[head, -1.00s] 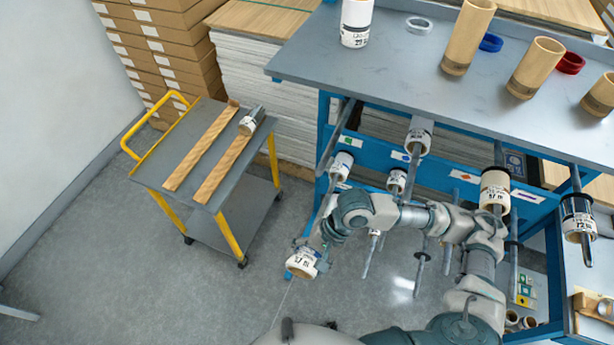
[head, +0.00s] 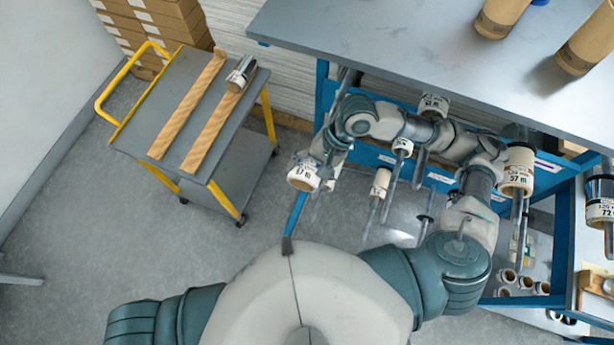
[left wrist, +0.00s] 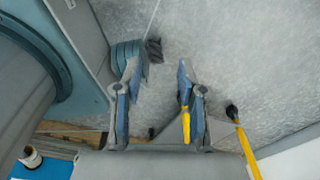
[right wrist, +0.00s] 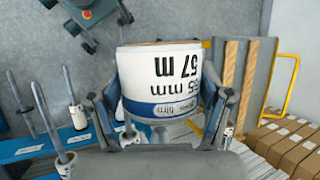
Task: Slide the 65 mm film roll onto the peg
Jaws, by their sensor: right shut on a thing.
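My right gripper (right wrist: 160,95) is shut on a white film roll (right wrist: 160,75) with a blue band, its label upside down and reading "57 m" and a partly covered "5 mm". In the head view this roll (head: 303,176) hangs at the end of my right arm, left of the blue rack's pegs and apart from them. Several metal pegs stick out below the table; one peg (head: 347,85) at the left is partly hidden by my arm. Other pegs carry rolls, such as one marked "57 m" (head: 517,170). My left gripper (left wrist: 160,75) is open and empty over the floor.
A grey cart (head: 170,105) with a yellow handle stands at the left, bearing two wooden strips and a metallic roll (head: 240,73). The grey tabletop (head: 390,40) overhangs the pegs. Open floor (head: 90,230) lies at lower left.

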